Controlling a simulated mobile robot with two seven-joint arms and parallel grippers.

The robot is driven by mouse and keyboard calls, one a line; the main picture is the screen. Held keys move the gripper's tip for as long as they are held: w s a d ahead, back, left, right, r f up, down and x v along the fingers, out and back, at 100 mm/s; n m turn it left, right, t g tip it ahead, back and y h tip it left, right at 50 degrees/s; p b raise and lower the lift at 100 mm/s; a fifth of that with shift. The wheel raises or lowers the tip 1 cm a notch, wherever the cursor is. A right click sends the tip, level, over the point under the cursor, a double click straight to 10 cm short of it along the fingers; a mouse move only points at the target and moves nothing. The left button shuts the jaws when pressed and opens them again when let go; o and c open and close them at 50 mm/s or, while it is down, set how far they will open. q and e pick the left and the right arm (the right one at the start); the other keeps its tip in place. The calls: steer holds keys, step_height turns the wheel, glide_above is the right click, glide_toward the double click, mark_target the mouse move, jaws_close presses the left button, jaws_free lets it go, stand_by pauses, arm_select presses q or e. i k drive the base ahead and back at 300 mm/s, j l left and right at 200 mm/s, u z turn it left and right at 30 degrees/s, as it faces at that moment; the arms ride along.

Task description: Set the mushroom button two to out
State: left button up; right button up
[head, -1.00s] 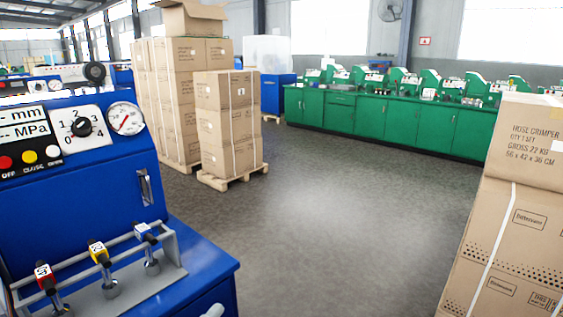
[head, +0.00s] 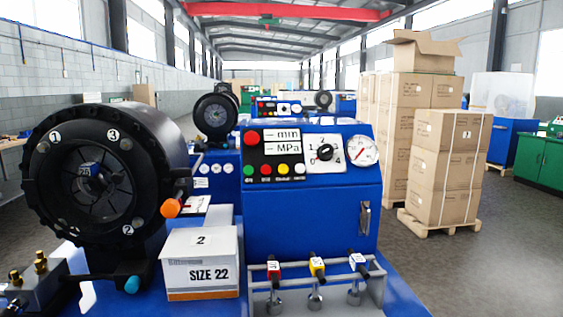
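A blue crimper stands close in front of me. Its control panel (head: 290,158) has a round red button (head: 252,137) at its top left, which may be a mushroom button. I cannot tell whether it is in or out. A white box (head: 201,262) with a "2" label and "SIZE 22" stands left of the panel housing. Another blue crimper's panel (head: 284,107) shows farther back, too small to read. Neither of my grippers is in view.
The black crimping head (head: 150,130) with an orange knob (head: 170,208) and blue knob (head: 132,284) is at left. Stacked cartons (head: 445,170) stand on a pallet at right. The floor (head: 480,275) at lower right is clear.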

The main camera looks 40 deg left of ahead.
mark_target(252, 138)
steer(key=u, duration=1.2)
